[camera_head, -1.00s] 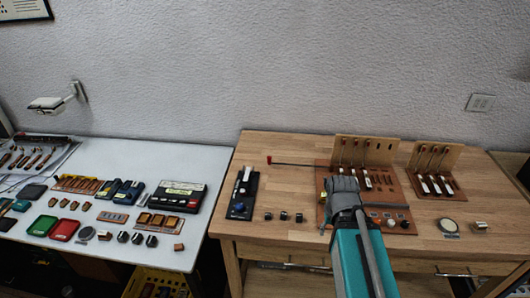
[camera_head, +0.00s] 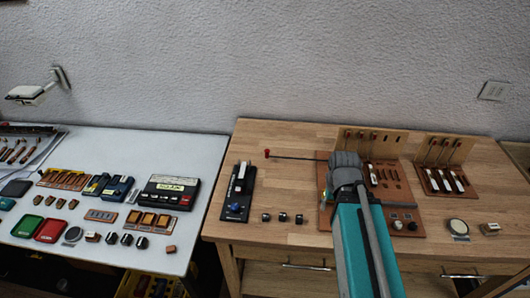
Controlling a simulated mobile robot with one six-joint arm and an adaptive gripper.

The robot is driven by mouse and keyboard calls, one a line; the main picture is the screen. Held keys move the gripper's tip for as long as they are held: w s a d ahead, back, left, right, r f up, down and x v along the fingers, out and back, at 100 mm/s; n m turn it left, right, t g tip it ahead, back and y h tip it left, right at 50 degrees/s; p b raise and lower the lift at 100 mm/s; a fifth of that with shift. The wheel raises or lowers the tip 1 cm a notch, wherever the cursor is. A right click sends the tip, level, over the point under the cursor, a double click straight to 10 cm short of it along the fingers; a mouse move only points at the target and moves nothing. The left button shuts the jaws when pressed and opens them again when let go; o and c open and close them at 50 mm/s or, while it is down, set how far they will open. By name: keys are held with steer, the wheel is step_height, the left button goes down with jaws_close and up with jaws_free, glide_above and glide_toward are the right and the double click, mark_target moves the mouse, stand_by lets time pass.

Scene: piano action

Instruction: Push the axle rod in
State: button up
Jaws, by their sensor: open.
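The axle rod (camera_head: 300,156) is a thin dark rod with a red knob (camera_head: 267,153) at its left end. It lies level above the wooden bench and runs right toward the piano action model (camera_head: 389,185), a brown base with an upright wooden back and several keys or hammers. Its right end is hidden behind my gripper or inside the model. My gripper (camera_head: 345,161) is seen from behind, over the left part of the model, to the right of the red knob. Its fingertips are mostly hidden by its own body; I cannot see anything held.
A second, smaller action model (camera_head: 443,170) stands to the right. A black device with a blue knob (camera_head: 236,208) and several small dark blocks (camera_head: 283,217) are on the left and front. A round disc (camera_head: 457,226) lies front right. The white table (camera_head: 120,158) is further left.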

steer(key=shift+r, duration=0.1)
steer(key=shift+w+r+p, duration=0.1)
steer(key=shift+r+p, duration=0.4)
steer(key=shift+p, duration=0.05)
steer(key=w+a+r+m+p, duration=0.2)
steer(key=w+r+p, duration=0.6)
steer(key=r+p, duration=0.2)
steer(key=w+a+m, duration=0.7)
steer(key=w+a, duration=1)
steer(key=a, duration=0.3)
steer(key=shift+w, duration=0.4)
steer(key=shift+f, duration=0.2)
